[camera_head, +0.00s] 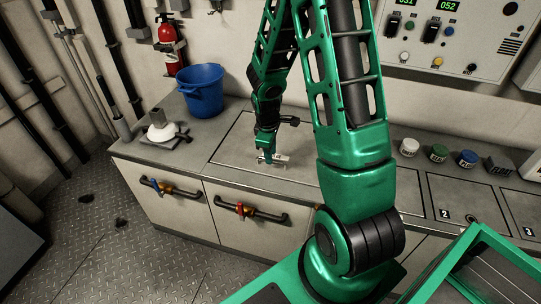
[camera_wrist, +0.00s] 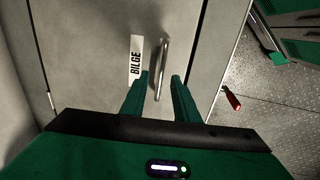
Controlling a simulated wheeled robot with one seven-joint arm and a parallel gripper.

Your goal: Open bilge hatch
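The bilge hatch (camera_wrist: 100,55) is a flat grey panel set in the counter top, marked with a white BILGE label (camera_wrist: 135,60). It lies flush and looks closed. A metal bar handle (camera_wrist: 161,68) stands on it beside the label. My gripper (camera_wrist: 161,78) is open, with one green finger on each side of the handle's near end; I cannot tell whether either finger touches it. In the head view my gripper (camera_head: 268,158) points down at the hatch (camera_head: 238,147), close to the handle, which is partly hidden.
A blue bucket (camera_head: 202,90) and a white-topped device (camera_head: 163,130) stand left on the counter. Several colored caps (camera_head: 438,153) line the back right. A red-handled pipe valve (camera_head: 243,209) is on the front face. A control panel (camera_head: 450,35) is on the wall behind.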

